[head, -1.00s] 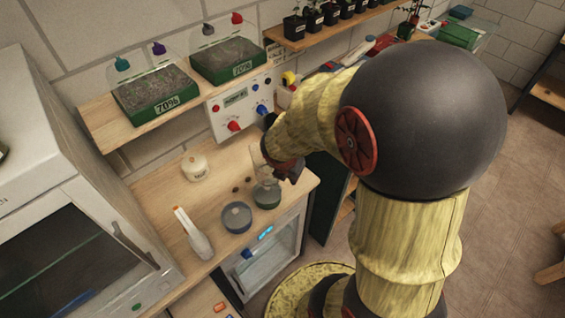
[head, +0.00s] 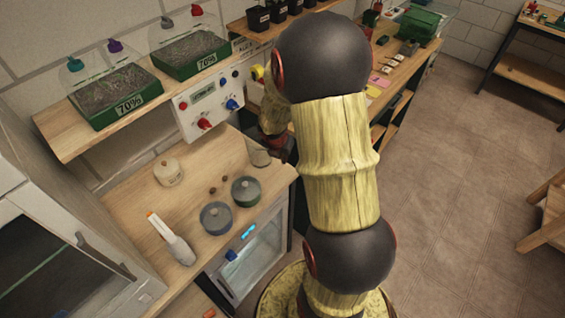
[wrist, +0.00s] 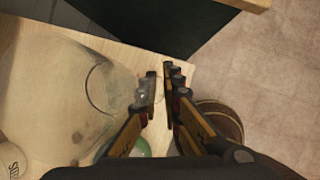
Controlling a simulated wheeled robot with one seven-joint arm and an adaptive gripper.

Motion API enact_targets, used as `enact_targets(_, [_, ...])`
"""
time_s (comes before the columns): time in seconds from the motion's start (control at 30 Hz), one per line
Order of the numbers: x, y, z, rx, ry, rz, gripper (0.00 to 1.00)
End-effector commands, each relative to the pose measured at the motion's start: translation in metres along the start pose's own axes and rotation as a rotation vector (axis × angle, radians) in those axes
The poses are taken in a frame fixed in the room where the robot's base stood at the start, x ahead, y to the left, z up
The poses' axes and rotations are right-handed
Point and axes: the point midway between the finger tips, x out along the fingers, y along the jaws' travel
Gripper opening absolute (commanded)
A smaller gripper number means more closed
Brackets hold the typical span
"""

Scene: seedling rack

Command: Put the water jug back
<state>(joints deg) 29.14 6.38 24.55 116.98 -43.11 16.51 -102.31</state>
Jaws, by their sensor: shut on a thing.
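The water jug is a clear vessel. In the head view the jug (head: 258,155) is at the right end of the wooden counter, partly hidden by my gripper (head: 270,143). In the wrist view the jug (wrist: 75,85) fills the left side, large and see-through. My gripper (wrist: 162,80) is shut on the jug's side nearest it, apparently at the handle; the exact grip is hard to make out through the clear wall. I cannot tell whether the jug's base touches the counter.
A control box (head: 208,103) and a shelf with seed trays (head: 115,92) are behind. The counter's right edge is close.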

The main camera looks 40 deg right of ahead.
Motion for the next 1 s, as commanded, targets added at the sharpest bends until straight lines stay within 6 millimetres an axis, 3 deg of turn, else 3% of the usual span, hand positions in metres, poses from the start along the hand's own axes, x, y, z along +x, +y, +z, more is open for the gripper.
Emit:
enact_targets(0.27, [0.035,-0.001,-0.009,-0.001,0.001,0.0,0.0])
enact_targets(0.7, [0.039,-0.002,-0.011,0.0,0.0,0.0,0.0])
enact_targets(0.73, [0.039,-0.002,-0.011,0.0,0.001,0.0,0.08])
enact_targets(1.0, [0.038,-0.002,-0.011,0.0,0.001,0.0,0.23])
